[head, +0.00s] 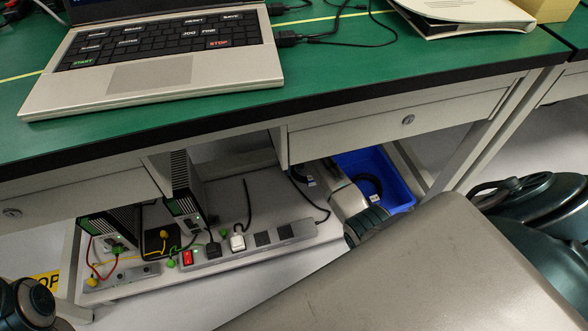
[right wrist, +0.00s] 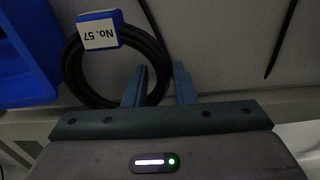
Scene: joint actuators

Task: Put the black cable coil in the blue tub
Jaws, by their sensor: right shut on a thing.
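The black cable coil (right wrist: 75,80) shows in the right wrist view, with a blue tag reading "No. 57". It also shows in the head view (head: 301,177), under the desk and left of the tub. My right gripper (right wrist: 158,84) is shut on the coil, with the cable strands between its fingers. The gripper also shows in the head view (head: 331,173), partly hidden by my right arm. The blue tub (head: 402,190) stands right of the gripper; it also shows at the left in the right wrist view (right wrist: 25,95). My left gripper is out of view.
A dark curved thing with a pale tag (head: 375,183) shows in the tub area, partly hidden. A grey power strip (head: 262,240) with plugs and cables lies left on the low shelf. The desk drawer (head: 400,122) hangs above. A laptop (head: 150,85) stands on the green desktop.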

